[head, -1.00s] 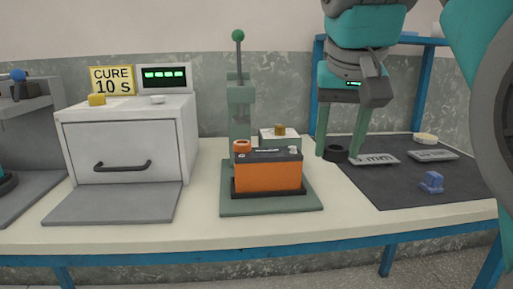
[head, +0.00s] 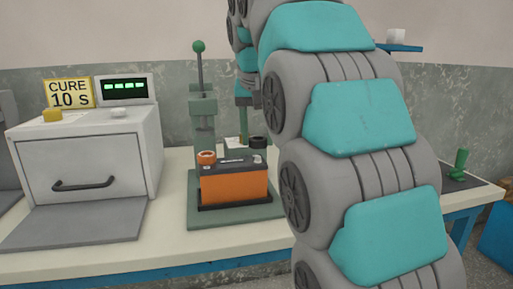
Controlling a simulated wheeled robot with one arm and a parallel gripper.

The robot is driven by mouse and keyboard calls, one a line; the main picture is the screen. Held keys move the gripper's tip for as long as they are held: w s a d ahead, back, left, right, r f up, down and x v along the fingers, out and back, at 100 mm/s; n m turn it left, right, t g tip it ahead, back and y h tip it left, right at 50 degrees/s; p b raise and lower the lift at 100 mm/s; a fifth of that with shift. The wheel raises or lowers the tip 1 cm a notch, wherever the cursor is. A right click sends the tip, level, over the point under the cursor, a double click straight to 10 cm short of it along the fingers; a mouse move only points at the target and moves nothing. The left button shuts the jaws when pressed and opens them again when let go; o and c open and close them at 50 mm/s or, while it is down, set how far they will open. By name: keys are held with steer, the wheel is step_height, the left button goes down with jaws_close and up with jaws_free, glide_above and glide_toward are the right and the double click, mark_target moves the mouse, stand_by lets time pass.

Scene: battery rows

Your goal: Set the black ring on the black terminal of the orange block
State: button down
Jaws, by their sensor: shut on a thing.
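The orange block (head: 234,187) with a dark top stands upright on the green base of a press. An orange ring (head: 207,157) sits at its left terminal. The right terminal (head: 257,159) shows as a small pale stub with nothing on it. My gripper (head: 251,138) is shut on the black ring (head: 258,142), which appears above and slightly behind the right terminal. My arm hides part of the gripper and the block's right surroundings. I cannot tell the exact gap between ring and terminal.
The press (head: 203,115) with a green-knobbed lever rises behind the block. A pale block (head: 233,143) is partly hidden behind it. A green object (head: 459,163) stands far right.

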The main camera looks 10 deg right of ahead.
mark_target(258, 148)
steer(key=shift+f, duration=1.75)
steer(key=shift+f, duration=0.15)
steer(key=shift+c, duration=1.5)
jaws_free()
